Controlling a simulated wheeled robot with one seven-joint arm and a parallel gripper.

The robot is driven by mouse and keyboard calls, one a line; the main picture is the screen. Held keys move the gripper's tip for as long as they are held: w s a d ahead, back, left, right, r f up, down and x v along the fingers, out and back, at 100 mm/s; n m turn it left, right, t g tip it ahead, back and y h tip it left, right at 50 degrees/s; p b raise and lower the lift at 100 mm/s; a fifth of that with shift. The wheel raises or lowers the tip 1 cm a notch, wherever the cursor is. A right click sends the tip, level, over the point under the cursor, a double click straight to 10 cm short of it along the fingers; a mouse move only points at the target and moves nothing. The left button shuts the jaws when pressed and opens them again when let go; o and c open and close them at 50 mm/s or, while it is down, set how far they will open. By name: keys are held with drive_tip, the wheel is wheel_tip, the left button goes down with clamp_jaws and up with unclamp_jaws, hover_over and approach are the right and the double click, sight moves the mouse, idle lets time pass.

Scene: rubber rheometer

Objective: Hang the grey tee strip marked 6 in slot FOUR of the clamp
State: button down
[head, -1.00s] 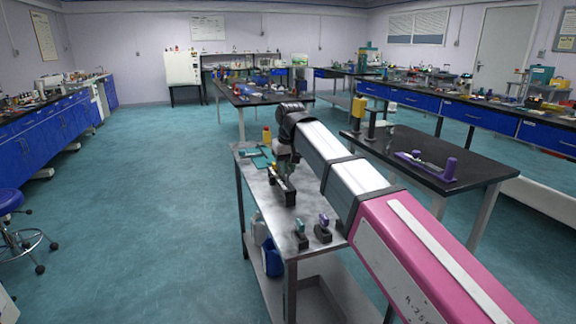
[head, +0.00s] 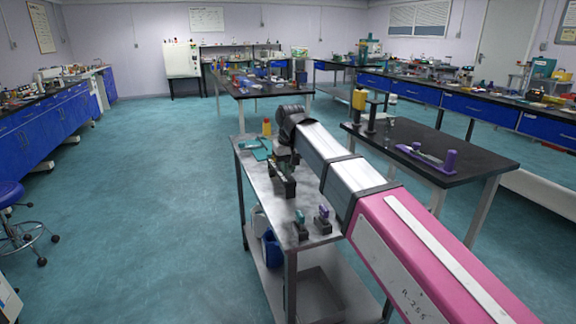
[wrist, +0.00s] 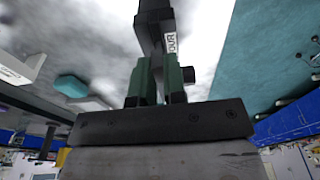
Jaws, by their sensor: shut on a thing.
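The clamp (head: 289,189) is a dark bar standing on the steel cart, below my wrist. In the wrist view a dark body (wrist: 154,19), probably the clamp, lies just beyond my fingertips. It carries a white label (wrist: 171,42), partly covered, on which "OUR" reads. My gripper (wrist: 160,66) has green fingers shut close together, with a thin thing between them, probably the grey tee strip. Its mark is hidden, and I cannot tell whether it touches or sits in the slot. In the head view my wrist hides the fingertips.
The steel cart (head: 262,212) also bears a teal-topped piece (head: 300,226), a purple-topped piece (head: 322,221), a teal item (head: 262,149) and a yellow bottle (head: 267,127). A black table (head: 470,165) with a purple tool (head: 430,158) stands to the right. Open floor lies left.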

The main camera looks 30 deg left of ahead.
drive_tip(key=shift+f, duration=0.65)
drive_tip(key=shift+f, duration=0.1)
drive_tip(key=c, duration=1.1)
unclamp_jaws()
drive_tip(key=shift+r, duration=3.05)
drive_tip(key=shift+d, duration=0.1)
